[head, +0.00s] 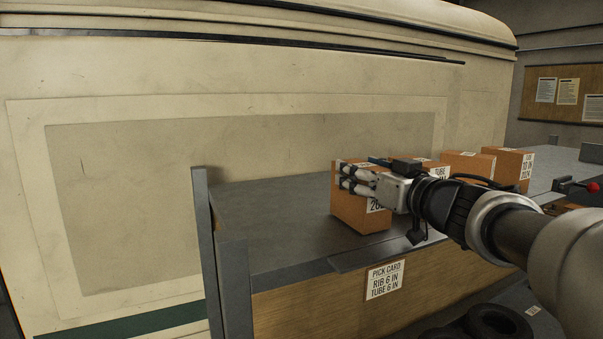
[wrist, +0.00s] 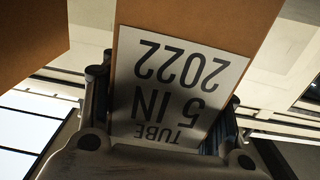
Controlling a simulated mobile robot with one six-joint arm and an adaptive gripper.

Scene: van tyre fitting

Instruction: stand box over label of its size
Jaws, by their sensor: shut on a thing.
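My gripper (head: 352,178) is shut on a brown cardboard box (head: 350,213) at the near left of the row on the grey bench top (head: 265,215). In the wrist view the box (wrist: 200,25) sits between my fingers, with a white label (wrist: 180,90) that reads, upside down, TUBE 5 IN 2022. The box looks upright; I cannot tell if its base touches the bench. A pick card (head: 384,281) on the bench front reads RIB 6 IN, TUBE 6 IN. No size label on the bench top is readable.
Several more boxes stand to the right behind my gripper, including one at the far right (head: 512,168). Part of another box (wrist: 30,40) shows in the wrist view. The bench top left of the held box is clear, ending at a grey post (head: 207,245). Tyres (head: 497,322) lie below.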

